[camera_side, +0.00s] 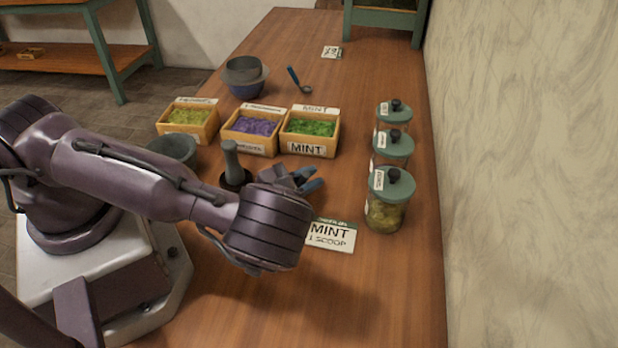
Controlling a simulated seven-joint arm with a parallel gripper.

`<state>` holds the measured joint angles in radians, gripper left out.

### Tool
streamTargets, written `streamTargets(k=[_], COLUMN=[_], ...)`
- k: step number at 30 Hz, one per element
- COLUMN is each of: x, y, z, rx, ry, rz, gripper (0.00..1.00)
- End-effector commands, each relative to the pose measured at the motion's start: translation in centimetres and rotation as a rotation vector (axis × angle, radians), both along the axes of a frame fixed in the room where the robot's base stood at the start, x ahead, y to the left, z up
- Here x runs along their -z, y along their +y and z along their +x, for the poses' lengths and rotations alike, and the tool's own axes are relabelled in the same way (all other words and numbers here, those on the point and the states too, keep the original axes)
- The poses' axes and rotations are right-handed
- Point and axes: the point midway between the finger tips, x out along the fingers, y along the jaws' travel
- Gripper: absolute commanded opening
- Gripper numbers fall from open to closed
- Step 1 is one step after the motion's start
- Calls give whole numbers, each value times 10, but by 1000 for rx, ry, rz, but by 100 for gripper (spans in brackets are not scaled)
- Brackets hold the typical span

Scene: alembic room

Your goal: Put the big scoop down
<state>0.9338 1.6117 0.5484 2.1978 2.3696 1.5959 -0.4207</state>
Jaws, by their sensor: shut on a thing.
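My gripper (305,181) is over the middle of the table, beyond my dark wrist, which hides part of it. Blue parts show at its tip, and it is shut on what seems to be the big scoop. The scoop's bowl is hidden, and I cannot tell whether it touches the table. Another scoop (298,79) with a blue handle and a small metal bowl lies farther back on the table. A white card (331,236) reading MINT, 1 SCOOP lies just in front of my gripper.
Three wooden boxes hold yellow-green (187,117), purple (256,127) and green mint (312,127) contents. Three lidded jars (386,213) line the right side. A dark bowl (247,90), a grey bowl (172,149) and a pestle-like post (231,158) stand left. The front right table is clear.

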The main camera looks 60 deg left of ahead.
Motion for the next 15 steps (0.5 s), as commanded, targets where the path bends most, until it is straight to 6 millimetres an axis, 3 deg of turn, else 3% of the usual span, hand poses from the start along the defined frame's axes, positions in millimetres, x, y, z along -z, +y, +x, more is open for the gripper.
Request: streamTargets(k=[8, 9, 11, 15], x=[3, 3, 2, 2], y=[0, 0, 0, 0], z=[0, 0, 0, 0], rx=[0, -1, -1, 0], ry=[0, 0, 0, 0], rz=[1, 1, 1, 1], gripper=[0, 26, 40, 42])
